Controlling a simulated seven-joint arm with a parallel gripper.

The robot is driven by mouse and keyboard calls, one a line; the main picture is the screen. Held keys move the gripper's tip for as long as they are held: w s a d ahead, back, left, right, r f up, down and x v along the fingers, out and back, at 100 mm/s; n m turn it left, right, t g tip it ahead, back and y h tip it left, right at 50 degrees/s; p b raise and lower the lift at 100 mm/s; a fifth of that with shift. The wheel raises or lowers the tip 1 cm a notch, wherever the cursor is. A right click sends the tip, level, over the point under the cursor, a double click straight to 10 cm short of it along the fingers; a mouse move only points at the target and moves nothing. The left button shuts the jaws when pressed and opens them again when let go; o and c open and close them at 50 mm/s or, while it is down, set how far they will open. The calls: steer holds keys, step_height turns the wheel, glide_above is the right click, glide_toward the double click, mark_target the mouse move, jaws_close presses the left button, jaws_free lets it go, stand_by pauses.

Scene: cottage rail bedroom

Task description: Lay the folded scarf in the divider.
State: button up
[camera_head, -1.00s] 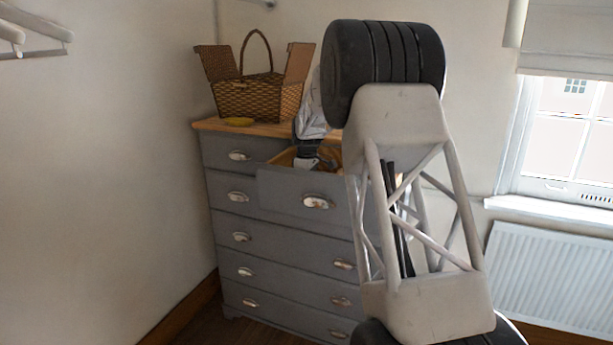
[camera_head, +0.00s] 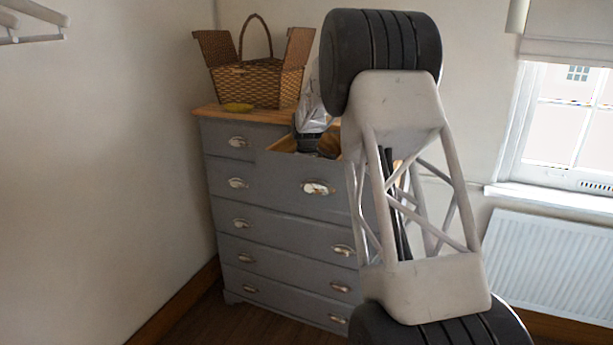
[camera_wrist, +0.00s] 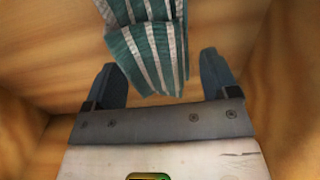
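In the wrist view, the folded scarf (camera_wrist: 150,60), teal with white stripes, lies on a bare wooden floor ahead of my gripper (camera_wrist: 160,64). My gripper's two dark fingers stand wide apart, with the scarf's near end showing between or just beyond them. A gap shows beside the right finger, so the gripper is open. In the head view, my gripper reaches down into the open top drawer (camera_head: 290,172) of the grey dresser, and its fingertips are hidden. The scarf is not visible there. I cannot make out which wooden walls belong to the divider.
Wooden walls (camera_wrist: 32,75) close in on both sides of my gripper. A radiator (camera_head: 555,262) and window are at right.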

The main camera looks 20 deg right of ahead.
steer(key=shift+o, duration=0.6)
steer(key=shift+r, duration=0.1)
steer(key=shift+r, duration=3.8)
